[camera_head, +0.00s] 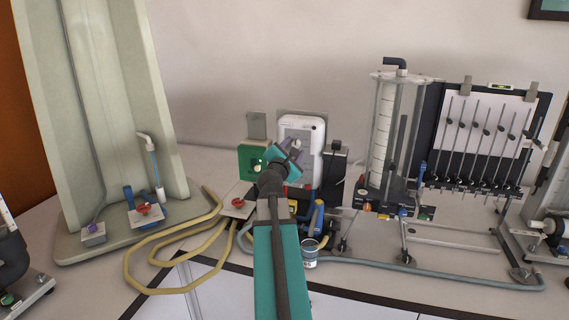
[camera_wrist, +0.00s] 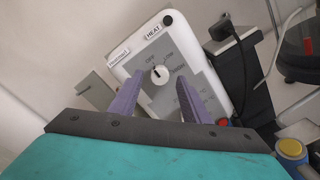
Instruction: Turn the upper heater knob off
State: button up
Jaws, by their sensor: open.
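The white heater box (camera_wrist: 140,47) fills the middle of the wrist view, tilted in the picture, with a "HEAT" label and a grey dial plate. Its round pale knob (camera_wrist: 160,75) has printed marks around it, one reading OFF; I cannot tell for sure which mark it points to. My gripper (camera_wrist: 161,78) is open, its purple fingers on either side of the knob in the picture; contact cannot be told. In the head view my gripper (camera_head: 293,150) is in front of the heater box (camera_head: 302,124) and hides much of its face.
A black plug and cable (camera_wrist: 222,30) sit right of the heater. A green box (camera_head: 250,157) stands left of it. Yellow hose (camera_head: 150,291) lies on the table at left. The manometer board (camera_head: 490,135) and a clear column (camera_head: 383,130) stand at right.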

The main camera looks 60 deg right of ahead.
jog(key=b+v, duration=0.4)
jog(key=v, duration=0.3)
jog(key=shift+b, duration=0.4)
jog(key=shift+s+a+b, duration=0.15)
jog(key=shift+a+b, duration=0.15)
jog(key=shift+b, duration=0.9)
jog(key=b+v, duration=0.2)
jog(key=b, duration=0.3)
jog(key=shift+b, duration=0.4)
jog(key=b+v, duration=0.2)
jog(key=shift+a+r+b, duration=0.1)
jog(key=shift+a+b, duration=0.25)
jog(key=shift+r, duration=0.15)
